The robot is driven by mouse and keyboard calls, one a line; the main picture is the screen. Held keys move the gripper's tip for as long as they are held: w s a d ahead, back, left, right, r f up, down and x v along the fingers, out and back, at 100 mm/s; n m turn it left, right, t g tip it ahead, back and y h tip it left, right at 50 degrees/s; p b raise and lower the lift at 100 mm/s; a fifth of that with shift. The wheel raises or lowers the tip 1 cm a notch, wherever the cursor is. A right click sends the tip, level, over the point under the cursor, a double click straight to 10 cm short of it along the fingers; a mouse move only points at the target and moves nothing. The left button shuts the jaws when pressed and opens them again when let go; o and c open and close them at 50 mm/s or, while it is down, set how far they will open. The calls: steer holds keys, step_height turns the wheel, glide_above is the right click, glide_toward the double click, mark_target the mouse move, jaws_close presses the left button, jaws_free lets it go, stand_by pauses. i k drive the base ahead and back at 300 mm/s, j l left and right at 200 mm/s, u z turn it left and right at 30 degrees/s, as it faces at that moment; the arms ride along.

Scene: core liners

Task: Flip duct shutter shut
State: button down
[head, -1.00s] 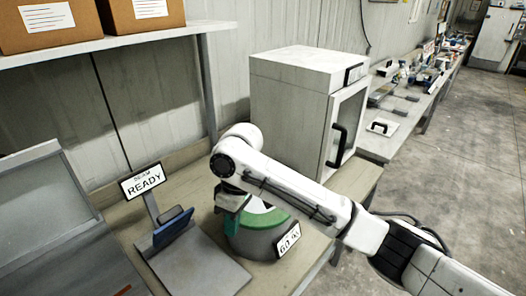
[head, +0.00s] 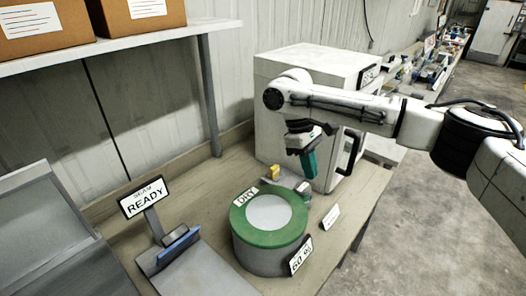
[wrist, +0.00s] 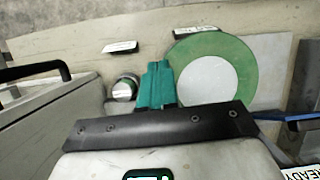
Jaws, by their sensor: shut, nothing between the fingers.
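No part is plainly marked as the duct shutter, and I cannot tell which piece it is. A grey drum (head: 262,255) with a green ring top (head: 243,222) and a pale central disc (head: 270,212) stands on the bench. The ring (wrist: 240,58) and disc (wrist: 207,80) also show in the wrist view. My gripper (head: 309,174) has teal fingers, shut and empty, above and behind the drum, near the white cabinet. In the wrist view the fingers (wrist: 158,70) point between the drum and a small metal cylinder (wrist: 125,88). A blue flap (head: 178,240) sits on the stand at left.
The white cabinet (head: 285,100) with a black handle (head: 350,152) stands behind my gripper. A yellow block (head: 272,172) and a white card (head: 331,217) lie near the drum. A READY sign (head: 145,197) stands at left. A shelf (head: 130,42) with boxes overhangs the back.

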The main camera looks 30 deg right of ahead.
mark_target(274, 175)
steer(key=i, duration=1.25)
